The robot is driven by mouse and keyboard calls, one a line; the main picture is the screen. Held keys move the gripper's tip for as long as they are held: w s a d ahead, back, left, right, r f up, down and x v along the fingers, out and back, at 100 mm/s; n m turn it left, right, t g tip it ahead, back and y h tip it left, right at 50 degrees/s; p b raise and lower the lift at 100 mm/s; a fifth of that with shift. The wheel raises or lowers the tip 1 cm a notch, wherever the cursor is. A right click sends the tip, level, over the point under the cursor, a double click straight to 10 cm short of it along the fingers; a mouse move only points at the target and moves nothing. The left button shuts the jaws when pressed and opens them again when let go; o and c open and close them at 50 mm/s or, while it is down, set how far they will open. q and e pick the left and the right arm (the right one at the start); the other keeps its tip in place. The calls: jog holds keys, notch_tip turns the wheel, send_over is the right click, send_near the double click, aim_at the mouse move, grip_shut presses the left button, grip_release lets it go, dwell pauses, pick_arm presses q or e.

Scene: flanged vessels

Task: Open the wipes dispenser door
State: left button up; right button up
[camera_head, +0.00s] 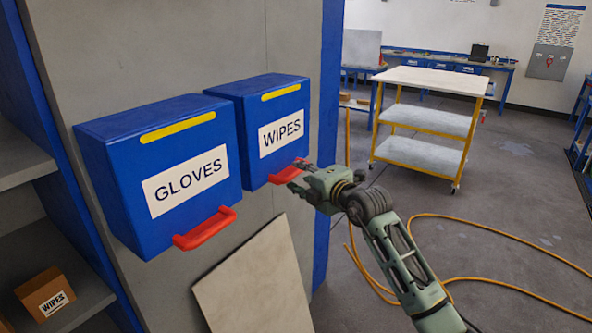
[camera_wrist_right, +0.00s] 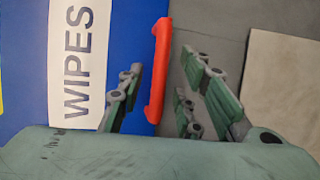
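The blue wipes dispenser (camera_head: 259,122) with a white WIPES label (camera_head: 281,133) is mounted on the grey panel, its door closed. A red handle (camera_head: 284,175) sticks out at the bottom of its door. My right gripper (camera_head: 297,175) is at this handle, reaching in from the right. In the right wrist view the red handle (camera_wrist_right: 159,72) lies between the spread fingers of my right gripper (camera_wrist_right: 163,72), with gaps visible on both sides. Fingers partly cover the handle in the head view. My left gripper is not in view.
A blue gloves dispenser (camera_head: 170,165) with its own red handle (camera_head: 205,229) is mounted to the left. A grey board (camera_head: 255,280) leans below. A yellow-framed cart (camera_head: 425,118) stands behind on the right. An orange hose (camera_head: 490,228) lies on the open floor.

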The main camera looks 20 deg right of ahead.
jog(key=shift+x, duration=1.45)
jog(key=shift+c, duration=0.4)
grip_shut()
